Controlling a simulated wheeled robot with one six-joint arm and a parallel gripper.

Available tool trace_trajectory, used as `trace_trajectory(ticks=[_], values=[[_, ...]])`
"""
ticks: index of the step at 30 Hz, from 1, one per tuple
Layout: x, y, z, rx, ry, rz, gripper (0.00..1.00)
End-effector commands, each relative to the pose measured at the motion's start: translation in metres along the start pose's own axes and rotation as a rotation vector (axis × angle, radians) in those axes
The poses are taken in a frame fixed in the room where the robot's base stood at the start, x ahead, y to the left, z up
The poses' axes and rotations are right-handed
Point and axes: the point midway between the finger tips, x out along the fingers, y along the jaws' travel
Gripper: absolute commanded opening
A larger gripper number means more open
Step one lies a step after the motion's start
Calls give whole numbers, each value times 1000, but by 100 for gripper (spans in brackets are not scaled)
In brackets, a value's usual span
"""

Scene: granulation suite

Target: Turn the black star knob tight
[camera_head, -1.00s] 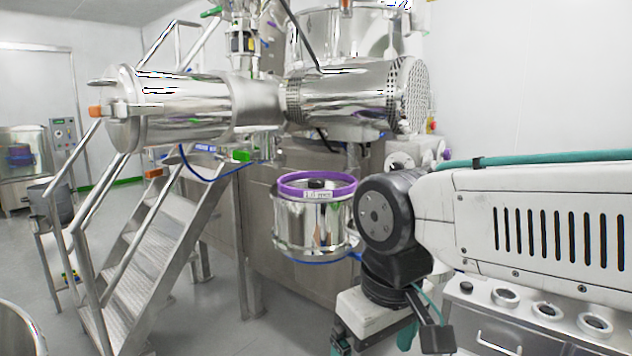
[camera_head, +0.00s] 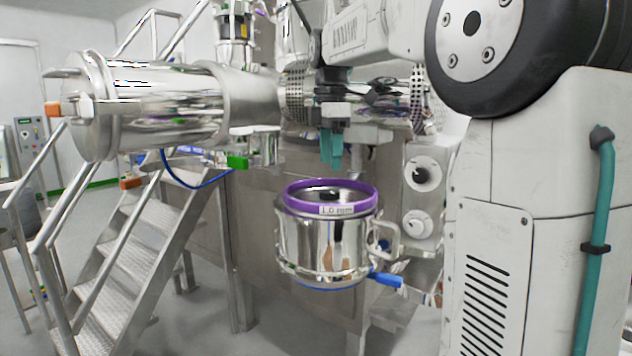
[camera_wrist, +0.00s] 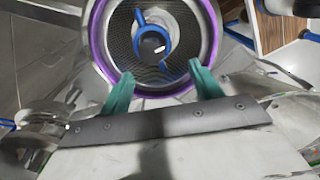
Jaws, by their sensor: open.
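The black knob (camera_wrist: 152,43) shows in the wrist view as a dark round shape at the centre of a blue-edged hub; its star outline is too small to make out. It sits over a mesh screen (camera_wrist: 120,38) inside a purple ring (camera_wrist: 97,55). In the head view the purple ring (camera_head: 347,207), labelled 1.0 mm, tops a steel vessel (camera_head: 322,245). My gripper (camera_head: 331,166) points down above the ring with teal fingers. In the wrist view my gripper (camera_wrist: 160,76) is open and empty, its fingers apart on the near side of the knob.
A large horizontal steel cylinder (camera_head: 165,108) lies behind and left of the vessel. Metal stairs (camera_head: 110,245) stand at the left. A blue-handled lever (camera_head: 385,279) sticks out right of the vessel. A panel with round white fittings (camera_head: 417,226) is close on the right.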

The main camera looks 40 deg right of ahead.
Motion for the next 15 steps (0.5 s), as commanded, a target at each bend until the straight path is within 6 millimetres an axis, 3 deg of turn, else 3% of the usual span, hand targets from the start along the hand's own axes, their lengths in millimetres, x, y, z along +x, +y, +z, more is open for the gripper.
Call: trace_trajectory(ticks=[5, 15], values=[[2, 11, 4, -50, 0, -5, 64], [54, 9, 1, -54, 0, -6, 64]])
